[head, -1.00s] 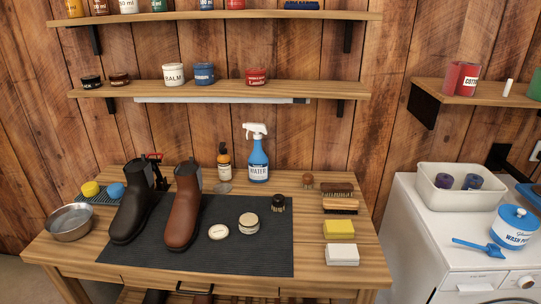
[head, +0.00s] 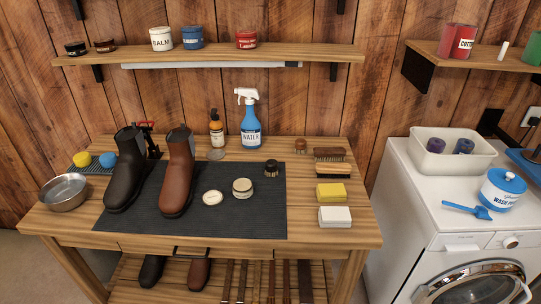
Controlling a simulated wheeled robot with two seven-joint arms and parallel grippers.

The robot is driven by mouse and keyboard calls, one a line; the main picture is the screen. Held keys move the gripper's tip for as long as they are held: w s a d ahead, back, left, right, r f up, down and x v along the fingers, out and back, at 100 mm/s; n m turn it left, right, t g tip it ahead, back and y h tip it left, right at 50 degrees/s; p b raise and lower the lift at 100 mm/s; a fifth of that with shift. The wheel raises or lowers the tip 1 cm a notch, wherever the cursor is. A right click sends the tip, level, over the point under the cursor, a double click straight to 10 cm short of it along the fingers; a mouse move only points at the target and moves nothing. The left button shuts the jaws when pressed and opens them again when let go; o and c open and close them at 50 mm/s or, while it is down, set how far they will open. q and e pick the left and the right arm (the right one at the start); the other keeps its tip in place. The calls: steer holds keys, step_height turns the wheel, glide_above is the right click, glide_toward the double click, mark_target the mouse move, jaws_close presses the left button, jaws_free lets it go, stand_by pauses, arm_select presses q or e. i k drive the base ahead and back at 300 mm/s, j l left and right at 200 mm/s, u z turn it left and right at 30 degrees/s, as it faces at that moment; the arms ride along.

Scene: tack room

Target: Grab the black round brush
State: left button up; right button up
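A small round brush with a black top (head: 271,167) stands on the dark mat's right part, near its back right corner. It is upright and nothing covers it. A similar small round brush with a brown top (head: 301,146) stands behind it to the right on the bare wood. Neither of my grippers shows in the head view.
On the table (head: 330,239), a black boot (head: 126,170) and a brown boot (head: 178,170) stand on the mat (head: 240,221) beside an open tin (head: 242,187). Long brushes (head: 329,162), a yellow sponge (head: 330,193) and a white block (head: 335,216) line the right. A spray bottle (head: 250,122) stands behind.

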mark_target(272, 168)
steer(key=j+z, duration=0.15)
steer(key=z, duration=0.25)
steer(key=j+z, duration=0.15)
steer(key=z, duration=0.25)
steer(key=j+z, duration=0.15)
steer(key=z, duration=0.3)
steer(key=k+j+z, duration=0.2)
steer(key=j, duration=0.15)
steer(key=j+z, duration=0.15)
steer(key=j, duration=0.25)
steer(key=k+j+z, duration=0.4)
steer(key=j, duration=0.2)
steer(key=k+j, duration=0.2)
steer(key=j, duration=0.2)
steer(key=k+j, duration=0.2)
steer(key=j, duration=0.15)
